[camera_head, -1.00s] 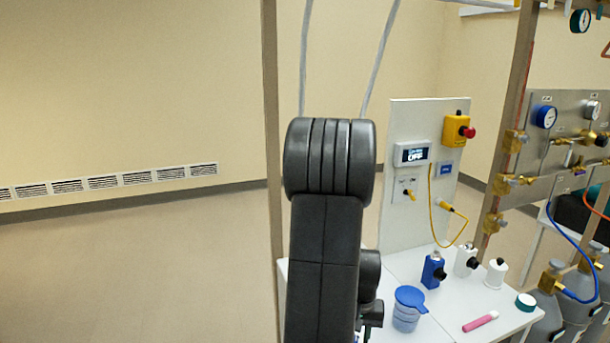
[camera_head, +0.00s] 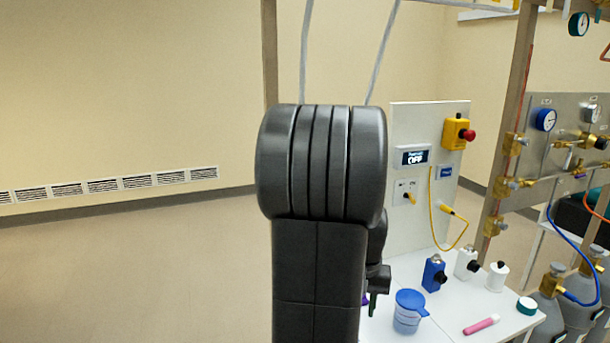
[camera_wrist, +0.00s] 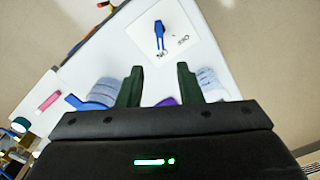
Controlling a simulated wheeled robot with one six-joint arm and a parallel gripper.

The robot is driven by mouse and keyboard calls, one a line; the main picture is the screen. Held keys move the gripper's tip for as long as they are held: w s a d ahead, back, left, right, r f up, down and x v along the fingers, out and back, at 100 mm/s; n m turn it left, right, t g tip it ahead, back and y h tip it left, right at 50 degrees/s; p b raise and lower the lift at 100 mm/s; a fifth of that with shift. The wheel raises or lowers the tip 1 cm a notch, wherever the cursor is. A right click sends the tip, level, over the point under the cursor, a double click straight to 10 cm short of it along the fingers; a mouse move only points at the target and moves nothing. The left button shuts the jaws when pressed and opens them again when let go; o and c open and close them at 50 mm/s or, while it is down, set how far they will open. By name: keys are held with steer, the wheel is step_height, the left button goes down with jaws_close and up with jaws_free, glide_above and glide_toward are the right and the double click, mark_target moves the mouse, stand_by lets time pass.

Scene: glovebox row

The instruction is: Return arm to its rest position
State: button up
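My arm (camera_head: 320,200) fills the middle of the head view, raised in front of the white bench (camera_head: 455,318). In the wrist view my gripper (camera_wrist: 159,76) points down at the bench. Its two dark fingers are apart, with nothing held between them. A bit of a purple thing (camera_wrist: 167,101) shows below, between the fingers.
A blue-lidded container (camera_head: 408,312), a pink tube (camera_head: 481,325), a blue bottle (camera_head: 433,272) and white bottles (camera_head: 467,264) stand or lie on the bench. Behind stands a panel with an OFF display (camera_head: 414,157). Gas cylinders (camera_head: 582,282) are at right. The left floor is clear.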

step_height(320, 180, down, 11)
steer(key=shift+f+p, duration=0.15)
steer(key=shift+p, duration=0.15)
steer(key=shift+w+r+n+p, duration=0.1)
steer(key=shift+r+n+p, duration=0.2)
steer(key=shift+n, duration=0.1)
steer(key=n+p, duration=0.1)
steer(key=n, duration=0.1)
steer(key=n+p, duration=0.1)
steer(key=n, duration=0.1)
steer(key=n+p, duration=0.1)
steer(key=shift+a+r+n, duration=0.1)
steer(key=shift+a+n, duration=0.2)
steer(key=shift+n, duration=0.1)
step_height(320, 180, up, 13)
steer(key=b, duration=0.1)
steer(key=shift+r, duration=0.2)
steer(key=shift+a+f, duration=0.1)
